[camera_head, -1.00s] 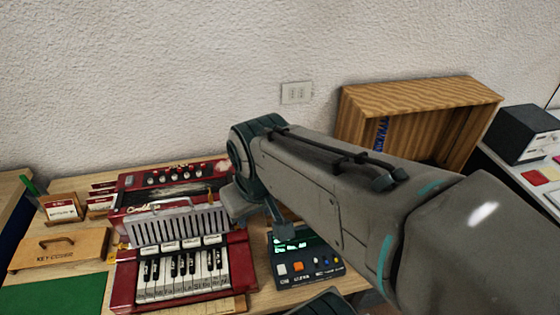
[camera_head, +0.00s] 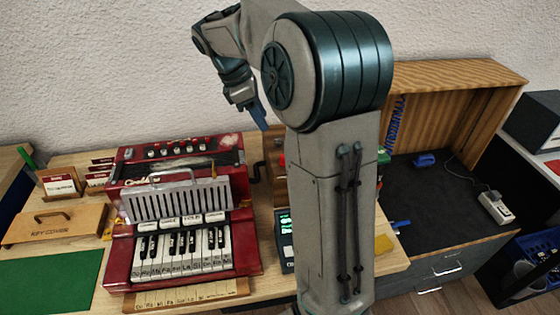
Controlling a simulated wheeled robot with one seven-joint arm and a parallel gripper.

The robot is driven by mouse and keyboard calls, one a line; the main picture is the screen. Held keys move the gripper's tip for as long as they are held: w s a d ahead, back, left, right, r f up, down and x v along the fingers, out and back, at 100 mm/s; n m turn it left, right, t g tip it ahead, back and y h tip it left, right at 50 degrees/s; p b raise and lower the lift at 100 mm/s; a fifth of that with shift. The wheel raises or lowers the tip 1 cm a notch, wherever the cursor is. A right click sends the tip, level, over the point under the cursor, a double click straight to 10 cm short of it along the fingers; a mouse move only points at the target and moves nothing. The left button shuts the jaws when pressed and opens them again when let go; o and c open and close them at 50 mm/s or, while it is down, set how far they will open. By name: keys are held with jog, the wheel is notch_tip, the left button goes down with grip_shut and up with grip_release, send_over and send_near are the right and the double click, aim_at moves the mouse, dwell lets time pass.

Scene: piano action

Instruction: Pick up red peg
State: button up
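No red peg can be made out clearly. A small bit of red shows beside my arm, in front of a brown wooden piece, but it is too small and too hidden to name. My gripper (camera_head: 257,114) hangs in the air, pointing down, behind and right of the red keyboard instrument (camera_head: 170,273). Its fingers are small and overlap in this view, so I cannot tell whether they are open or shut. I see nothing held in it. My arm hides part of the table behind it.
A wooden key cover (camera_head: 57,224) and a green mat (camera_head: 50,283) lie at the left. A black device (camera_head: 286,238) is partly behind my arm. An open wooden case (camera_head: 455,75) stands at the right by a dark mat (camera_head: 445,200) with a blue object (camera_head: 424,160).

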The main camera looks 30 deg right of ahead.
jog(key=x, duration=0.8)
jog(key=shift+f, duration=0.1)
jog(key=shift+s+a+x, duration=0.1)
jog(key=shift+a+x, duration=0.05)
jog(key=shift+x, duration=1.2)
jog(key=shift+s+a+x, duration=0.15)
jog(key=shift+a+x, duration=0.05)
jog(key=shift+x, duration=1.15)
jog(key=shift+c, duration=0.3)
grip_shut()
